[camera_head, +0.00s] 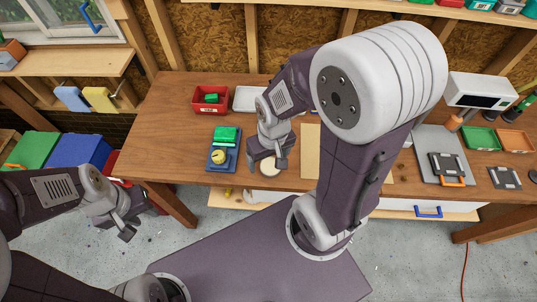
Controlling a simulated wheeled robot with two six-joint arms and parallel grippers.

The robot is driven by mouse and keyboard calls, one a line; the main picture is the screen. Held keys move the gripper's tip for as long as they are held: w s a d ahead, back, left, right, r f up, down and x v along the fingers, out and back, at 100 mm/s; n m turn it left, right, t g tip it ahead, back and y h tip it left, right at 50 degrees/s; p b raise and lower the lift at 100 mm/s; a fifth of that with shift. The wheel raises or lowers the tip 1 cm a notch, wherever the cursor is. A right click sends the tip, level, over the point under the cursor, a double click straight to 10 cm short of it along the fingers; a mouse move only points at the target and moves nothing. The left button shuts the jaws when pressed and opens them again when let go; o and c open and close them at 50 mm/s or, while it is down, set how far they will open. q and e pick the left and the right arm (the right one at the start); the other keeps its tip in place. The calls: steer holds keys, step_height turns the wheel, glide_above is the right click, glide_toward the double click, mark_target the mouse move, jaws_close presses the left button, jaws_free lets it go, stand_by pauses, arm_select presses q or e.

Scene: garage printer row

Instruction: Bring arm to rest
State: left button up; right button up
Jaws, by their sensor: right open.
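My right arm rises from my base and reaches over the wooden workbench (160,130). Its gripper (267,165) points down over the front part of the bench, with its jaws apart and nothing seen between them. A round white disc (270,170) shows just below the gripper; I cannot tell how far apart they are. My left gripper (128,226) hangs low at the left, over the floor in front of the bench. Its jaw opening is too small and angled to judge.
A blue tray (209,165) with green and yellow items stands left of the right gripper. Behind are a red bin (198,106) and a white tray (245,98). A beige board (309,150) lies partly behind my right arm. Green (482,138) and orange (515,141) trays sit right.

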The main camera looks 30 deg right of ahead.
arm_select(q)
steer(key=f+b, duration=0.4)
steer(key=shift+w+d+f+b, duration=0.15)
steer(key=shift+w+f+b, duration=0.15)
steer(key=shift+f, duration=0.05)
stand_by(0.7)
